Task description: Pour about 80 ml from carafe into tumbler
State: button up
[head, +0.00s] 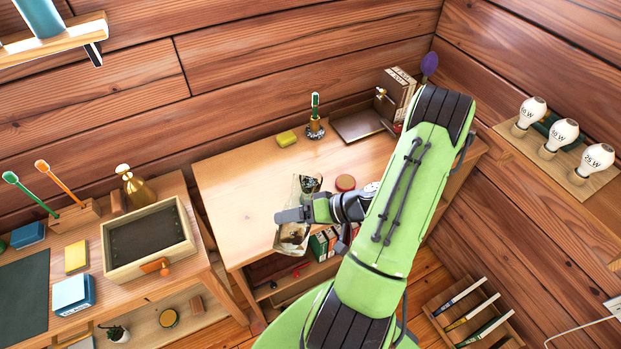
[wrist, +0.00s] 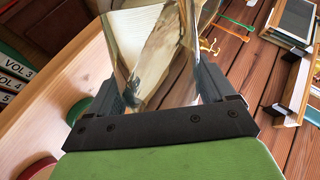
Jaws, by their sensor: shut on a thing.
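My gripper (head: 296,214) is over the front part of the wooden desk (head: 240,190). It is shut on a clear, glassy vessel, which looks like the carafe (head: 291,238); part of it shows above and below the fingers. In the wrist view the clear carafe (wrist: 150,48) stands between the two fingers of my gripper (wrist: 163,92). Its clear walls distort the wood behind, and I cannot make out a liquid level. Its exact tilt is hard to tell. I cannot clearly pick out a separate tumbler; my arm hides part of the desk.
A yellow block (head: 287,138), a brush holder (head: 316,130) and a brown tray (head: 348,126) are at the back. Books (head: 321,243) stand below the desktop. A left table holds an open box (head: 112,268). The desk's left part is clear.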

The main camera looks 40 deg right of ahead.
jog(key=b, duration=0.2)
jog(key=n+h+b, duration=0.1)
jog(key=b, duration=0.1)
jog(key=shift+w+d+r+t, duration=0.1)
jog(key=shift+w+d+t, duration=0.2)
jog(key=shift+d+t, duration=0.1)
jog(key=shift+r+n+h, duration=0.35)
jog(key=shift+n+h, duration=0.05)
jog(key=shift+r+p, duration=0.25)
jog(key=shift+p, duration=0.6)
jog(key=shift+s+d+p, duration=0.1)
jog(key=shift+d+p, duration=0.1)
jog(key=shift+p, duration=1.05)
